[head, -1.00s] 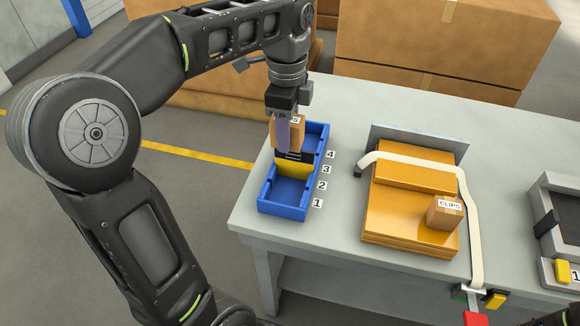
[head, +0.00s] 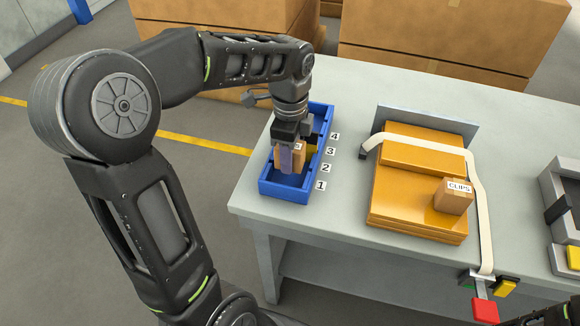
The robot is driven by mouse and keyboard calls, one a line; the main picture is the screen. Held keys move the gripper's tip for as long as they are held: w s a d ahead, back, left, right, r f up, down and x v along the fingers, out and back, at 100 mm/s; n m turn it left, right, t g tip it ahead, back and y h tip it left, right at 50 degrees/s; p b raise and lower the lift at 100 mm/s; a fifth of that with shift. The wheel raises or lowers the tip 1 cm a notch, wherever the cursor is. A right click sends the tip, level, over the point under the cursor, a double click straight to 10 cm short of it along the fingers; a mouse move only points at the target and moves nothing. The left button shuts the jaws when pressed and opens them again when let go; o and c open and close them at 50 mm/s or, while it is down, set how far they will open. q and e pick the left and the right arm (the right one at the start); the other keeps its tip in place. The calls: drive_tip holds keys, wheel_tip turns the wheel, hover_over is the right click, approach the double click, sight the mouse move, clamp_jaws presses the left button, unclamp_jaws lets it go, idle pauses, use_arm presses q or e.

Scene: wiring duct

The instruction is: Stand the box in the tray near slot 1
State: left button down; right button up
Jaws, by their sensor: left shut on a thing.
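The blue tray (head: 262,186) sits at the left end of the table, with labels 1 to 4 along its right side, 1 nearest me. My left gripper (head: 291,160) points down over the tray and is shut on a small brown box (head: 281,159). The box is upright, low over the tray around slots 2 and 3. I cannot tell whether it touches the tray floor. A bit of a yellow part (head: 312,150) shows behind it. The near end by slot 1 looks empty. My right gripper is not clearly in view.
A stack of orange boards (head: 405,205) carries a small CLIPS box (head: 453,195) and a white strap (head: 478,235). A grey-framed tray (head: 556,200) stands at the right edge. Large cartons (head: 440,35) stand behind.

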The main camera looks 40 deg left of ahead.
sight(290, 177)
use_arm(q)
drive_tip(key=shift+f, duration=2.25)
drive_tip(key=shift+f, duration=0.2)
drive_tip(key=c, duration=1.1)
unclamp_jaws()
drive_tip(key=shift+r, duration=0.15)
wheel_tip(290, 177, up, 12)
drive_tip(key=shift+r, duration=0.1)
